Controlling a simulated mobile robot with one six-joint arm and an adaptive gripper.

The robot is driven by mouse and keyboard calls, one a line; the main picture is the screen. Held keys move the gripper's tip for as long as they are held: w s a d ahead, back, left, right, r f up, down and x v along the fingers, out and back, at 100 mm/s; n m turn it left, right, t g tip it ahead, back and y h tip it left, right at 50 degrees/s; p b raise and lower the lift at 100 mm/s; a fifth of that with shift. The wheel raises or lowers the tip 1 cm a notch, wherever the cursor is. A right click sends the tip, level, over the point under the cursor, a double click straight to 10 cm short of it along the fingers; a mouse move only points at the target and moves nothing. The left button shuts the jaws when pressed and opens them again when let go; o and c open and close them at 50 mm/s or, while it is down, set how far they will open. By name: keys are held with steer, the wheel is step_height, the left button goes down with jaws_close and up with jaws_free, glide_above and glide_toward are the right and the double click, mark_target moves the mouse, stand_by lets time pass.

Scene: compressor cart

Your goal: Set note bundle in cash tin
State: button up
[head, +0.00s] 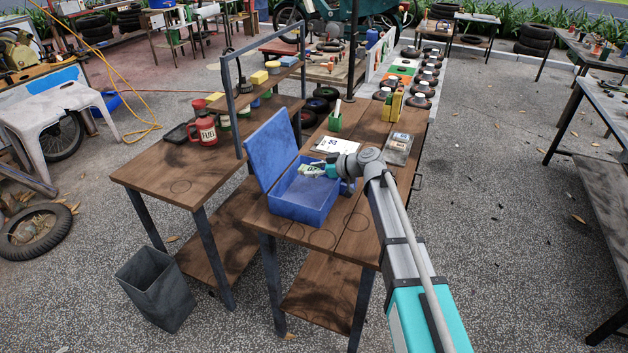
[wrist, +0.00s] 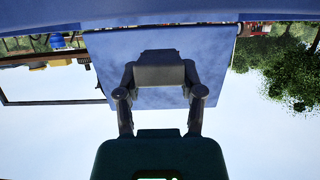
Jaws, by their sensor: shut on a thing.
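The cash tin (head: 303,206) is blue and stands on the wooden bench with its lid (head: 271,146) raised at the back left. My gripper (head: 320,170) reaches in from the right, over the tin's right-back part. It is shut on the note bundle (head: 309,170), a small pale green and white piece that sticks out to the left of the fingers. The bundle appears to be over the tin's opening; I cannot tell whether it touches the tin. In the wrist view my gripper (wrist: 160,75) shows against the blue lid (wrist: 213,60), but the bundle cannot be made out there.
On the same bench (head: 349,232) are white paper (head: 337,145), a green holder (head: 335,123) and a clear box (head: 398,148) behind the tin. A red fuel can (head: 203,130) stands on the left bench. A grey bin (head: 156,287) is on the ground. The bench's front is clear.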

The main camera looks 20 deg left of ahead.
steer(key=shift+f+b, duration=1.4)
steer(key=shift+f, duration=0.3)
steer(key=shift+f+b, duration=0.6)
steer(key=o, duration=0.8)
steer(key=shift+r, duration=0.2)
steer(key=shift+r+p, duration=0.65)
steer(key=shift+p, duration=0.2)
steer(key=p+v, duration=0.4)
steer(key=v, duration=0.7)
steer(key=shift+d, duration=0.4)
